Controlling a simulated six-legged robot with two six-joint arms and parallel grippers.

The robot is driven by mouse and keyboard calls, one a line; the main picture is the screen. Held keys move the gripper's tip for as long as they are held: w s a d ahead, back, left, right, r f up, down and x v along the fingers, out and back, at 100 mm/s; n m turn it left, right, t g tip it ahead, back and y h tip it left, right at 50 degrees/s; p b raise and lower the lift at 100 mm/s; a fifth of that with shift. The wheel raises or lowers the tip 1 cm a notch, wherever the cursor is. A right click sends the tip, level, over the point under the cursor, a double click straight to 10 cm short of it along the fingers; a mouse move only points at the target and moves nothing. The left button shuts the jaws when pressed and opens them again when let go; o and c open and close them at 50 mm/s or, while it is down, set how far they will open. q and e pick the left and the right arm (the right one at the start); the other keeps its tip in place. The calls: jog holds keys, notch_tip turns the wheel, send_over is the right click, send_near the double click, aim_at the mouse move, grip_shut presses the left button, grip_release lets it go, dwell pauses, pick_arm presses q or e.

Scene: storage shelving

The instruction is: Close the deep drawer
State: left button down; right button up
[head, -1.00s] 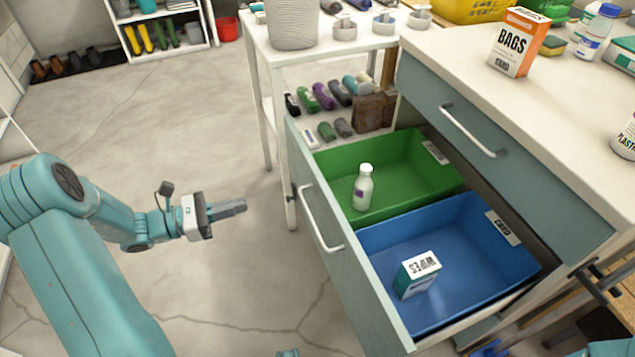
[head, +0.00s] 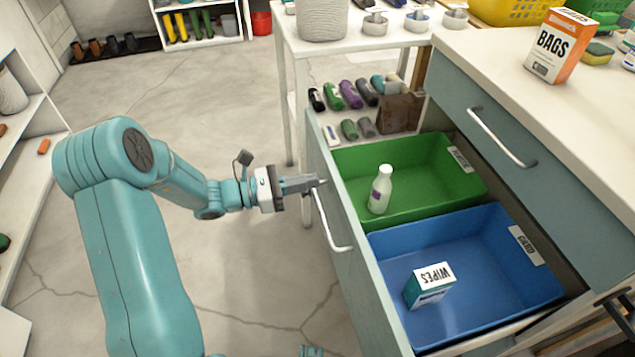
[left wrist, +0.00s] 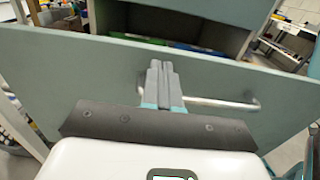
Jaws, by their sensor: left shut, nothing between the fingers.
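The deep drawer (head: 362,282) stands pulled out of the teal cabinet, its front facing my left arm. Its bar handle (head: 331,222) also shows in the left wrist view (left wrist: 222,104). Inside are a green bin (head: 430,160) holding a white bottle (head: 381,190) and a blue bin (head: 480,255) holding a wipes box (head: 430,286). My left gripper (head: 318,184) is shut and empty, its tips at the drawer front near the handle's far end. In the left wrist view the fingertips (left wrist: 158,66) point at the front panel; I cannot tell whether they touch it.
A shallower drawer (head: 530,185) above is shut, under a countertop with a bags box (head: 561,46). A white shelf unit (head: 290,85) with several rolls stands beside the cabinet. The floor (head: 230,110) around my left arm is clear.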

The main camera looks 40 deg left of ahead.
pick_arm(q)
jog(key=shift+x, duration=1.3)
pick_arm(e)
jog(key=shift+f, duration=0.35)
pick_arm(q)
jog(key=shift+w+d, duration=0.1)
jog(key=shift+w, duration=0.05)
pick_arm(e)
jog(key=shift+w+d+r, duration=0.1)
jog(key=shift+w, duration=0.05)
